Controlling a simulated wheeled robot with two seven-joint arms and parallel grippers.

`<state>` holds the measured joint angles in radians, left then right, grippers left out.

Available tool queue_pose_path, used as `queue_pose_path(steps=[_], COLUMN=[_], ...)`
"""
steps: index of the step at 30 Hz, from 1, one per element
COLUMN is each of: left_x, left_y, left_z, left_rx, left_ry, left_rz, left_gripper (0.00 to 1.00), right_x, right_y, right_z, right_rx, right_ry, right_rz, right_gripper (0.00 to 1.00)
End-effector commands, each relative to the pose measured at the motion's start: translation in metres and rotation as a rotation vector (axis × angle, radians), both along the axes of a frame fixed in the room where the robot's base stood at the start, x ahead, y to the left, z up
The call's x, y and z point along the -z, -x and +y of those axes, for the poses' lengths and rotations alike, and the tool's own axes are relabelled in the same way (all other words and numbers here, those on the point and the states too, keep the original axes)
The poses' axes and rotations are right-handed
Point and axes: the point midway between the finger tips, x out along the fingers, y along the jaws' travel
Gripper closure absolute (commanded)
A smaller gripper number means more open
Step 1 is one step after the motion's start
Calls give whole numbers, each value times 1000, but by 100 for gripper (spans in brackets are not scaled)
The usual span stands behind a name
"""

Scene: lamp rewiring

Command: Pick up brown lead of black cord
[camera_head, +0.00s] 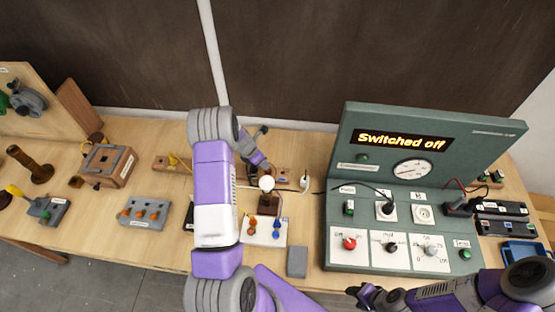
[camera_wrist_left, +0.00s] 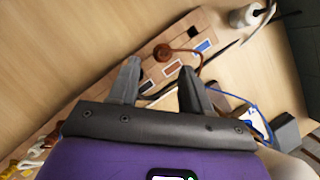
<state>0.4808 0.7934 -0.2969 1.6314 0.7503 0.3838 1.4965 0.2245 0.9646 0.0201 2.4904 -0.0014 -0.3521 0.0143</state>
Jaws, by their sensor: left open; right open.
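In the left wrist view, a brown lead (camera_wrist_left: 198,53) curves beside a round brown knob on a wooden block (camera_wrist_left: 215,35). The block has dark, brown and blue marked patches. A black cord (camera_wrist_left: 222,52) runs beside it towards the upper right. My left gripper (camera_wrist_left: 160,68) is open over the block, with the brown lead beyond its fingertips and nothing clearly between them. In the head view my left arm hides much of this area. My right gripper (camera_head: 362,296) is open and empty at the bottom, in front of the green panel.
A green control panel (camera_head: 340,150) reading "Switched off" stands at the right. A white bulb (camera_head: 267,183) stands near my left gripper. A white board (camera_head: 250,238) with orange and blue pieces and a grey block (camera_head: 297,262) lie in front. Wooden fixtures (camera_head: 107,165) stand at left.

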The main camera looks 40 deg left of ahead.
Motion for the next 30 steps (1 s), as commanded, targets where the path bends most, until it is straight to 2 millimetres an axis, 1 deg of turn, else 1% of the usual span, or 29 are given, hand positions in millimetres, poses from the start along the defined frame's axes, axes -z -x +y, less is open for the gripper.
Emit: queue_pose_path(steps=[1,3,8,10,15,17,19,25,26,30], left_x=[8,16,26,33,58,64,68,66,66,66], left_y=[-1,-4,-9,-12,-21,-23,-25,-26,-26,-26], left_z=[-1,-2,-5,-7,-12,-12,-13,-13,-13,-13], left_rx=[0,1,1,2,4,3,3,3,3,2], left_ry=[0,0,0,0,0,0,0,-1,-1,0], left_rz=[2,1,1,1,1,1,1,1,1,1], left_gripper=[52,52,52,52,52,52,52,52,53,75], right_x=[5,10,16,21,37,41,43,42,42,42], right_y=[1,1,1,0,0,0,0,0,0,0], right_z=[0,0,0,0,0,0,0,0,0,0], right_rx=[0,0,1,1,1,1,1,1,1,1], right_ry=[0,0,0,0,0,0,0,0,0,0], right_rz=[2,2,1,0,0,0,0,0,0,0], right_gripper=[52,52,52,52,52,52,52,52,52,52])
